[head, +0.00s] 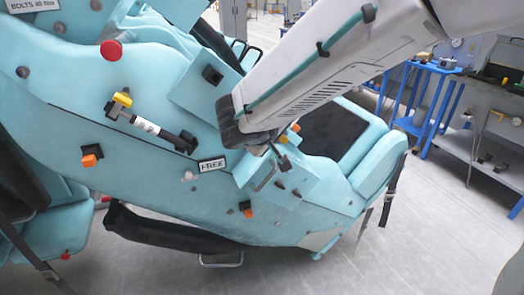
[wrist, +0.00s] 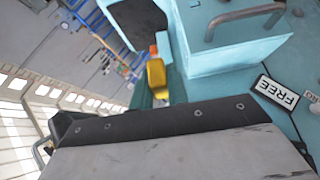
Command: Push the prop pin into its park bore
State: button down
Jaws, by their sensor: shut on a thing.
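My gripper (head: 272,150) is at the side of the turquoise coaster car (head: 140,185), right of the FREE label (head: 211,165). My wrist hides most of it in the head view. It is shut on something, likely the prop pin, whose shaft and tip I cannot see. In the wrist view, a yellow piece with an orange end (wrist: 156,78) shows beyond the dark edge of a large grey block (wrist: 180,155) that covers the lower picture. A small orange spot (head: 296,128) shows beside my wrist in the head view. The park bore cannot be made out; the FREE label also shows in the wrist view (wrist: 277,93).
A strut with a yellow end (head: 150,127) lies along the car's side, left of the label. A red knob (head: 111,50) and an orange knob (head: 90,158) stick out. A metal handle (wrist: 245,17) is near the gripper.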

jog(key=s+a+r, duration=0.1)
jog(key=s+a, duration=0.3)
jog(key=s, duration=0.4)
jog(key=shift+s+a, duration=0.35)
jog(key=shift+w+a, duration=0.25)
jog(key=shift+w, duration=0.65)
jog(key=shift+w+a, duration=0.25)
jog(key=shift+w, duration=0.7)
jog(key=shift+w+a, duration=0.25)
jog(key=shift+w, duration=0.65)
jog(key=w+a, duration=0.1)
jog(key=w, duration=0.4)
jog(key=shift+w+a, duration=0.3)
jog(key=shift+w, duration=0.1)
dwell(0.6)
jog(key=c, duration=1.3)
grip_release()
jog(key=v, duration=0.8)
